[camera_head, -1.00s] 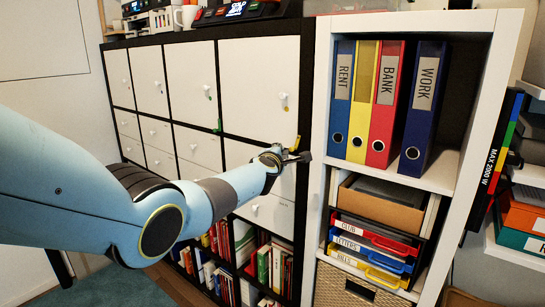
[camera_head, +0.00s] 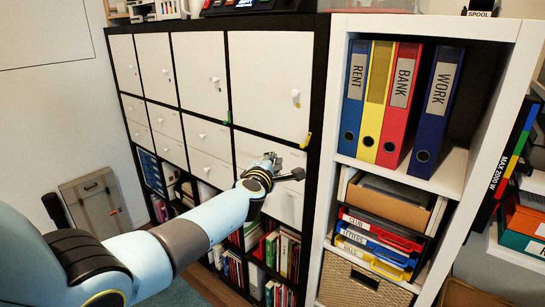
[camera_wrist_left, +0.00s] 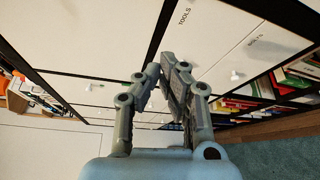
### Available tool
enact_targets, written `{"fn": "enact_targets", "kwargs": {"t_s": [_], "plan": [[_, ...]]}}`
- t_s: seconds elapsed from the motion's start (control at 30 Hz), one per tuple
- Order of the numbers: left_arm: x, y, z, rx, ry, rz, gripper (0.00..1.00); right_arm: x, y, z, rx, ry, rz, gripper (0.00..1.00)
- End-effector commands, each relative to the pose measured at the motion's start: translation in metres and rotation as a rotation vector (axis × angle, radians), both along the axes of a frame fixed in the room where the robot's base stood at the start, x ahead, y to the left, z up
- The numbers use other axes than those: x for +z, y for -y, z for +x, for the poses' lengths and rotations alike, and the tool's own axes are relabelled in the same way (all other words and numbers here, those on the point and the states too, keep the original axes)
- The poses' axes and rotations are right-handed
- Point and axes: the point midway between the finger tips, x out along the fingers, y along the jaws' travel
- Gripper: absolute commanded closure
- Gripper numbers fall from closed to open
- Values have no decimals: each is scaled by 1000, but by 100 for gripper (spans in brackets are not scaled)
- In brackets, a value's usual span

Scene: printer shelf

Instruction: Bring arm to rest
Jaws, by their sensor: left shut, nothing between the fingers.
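My left arm reaches in from the left in the head view. Its gripper (camera_head: 285,174) is in front of the drawer fronts of the black-framed cabinet (camera_head: 319,95). In the left wrist view the gripper (camera_wrist_left: 165,72) has its fingers drawn together with nothing between them. White drawer fronts lie beyond it, one marked TOOLS. I cannot tell from the head view how far the gripper is from the drawers. My right gripper is not in view.
A white shelf (camera_head: 414,180) at the right holds a blue RENT binder (camera_head: 354,95), a yellow binder (camera_head: 375,100), a red BANK binder (camera_head: 399,105) and a blue WORK binder (camera_head: 435,110). Books fill the lower cabinet. A grey case (camera_head: 95,203) leans on the left wall.

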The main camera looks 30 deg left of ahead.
Motion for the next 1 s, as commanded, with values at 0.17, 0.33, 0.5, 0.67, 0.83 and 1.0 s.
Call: {"fn": "enact_targets", "kwargs": {"t_s": [0.17, 0.33, 0.5, 0.67, 0.83, 1.0], "plan": [[0, 0, 0, 0, 0, 0, 100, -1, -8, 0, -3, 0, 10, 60], [0, 0, 0, 0, 0, 0, 100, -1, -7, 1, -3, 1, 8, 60], [-4, 0, -1, 0, -3, 0, 100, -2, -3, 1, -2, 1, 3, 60], [-60, 2, -23, -1, -56, -4, 100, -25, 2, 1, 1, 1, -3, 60], [-184, 9, -83, -22, -207, 38, 100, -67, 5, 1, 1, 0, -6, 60], [-306, 24, -157, -122, -411, 184, 100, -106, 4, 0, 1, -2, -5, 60]]}}
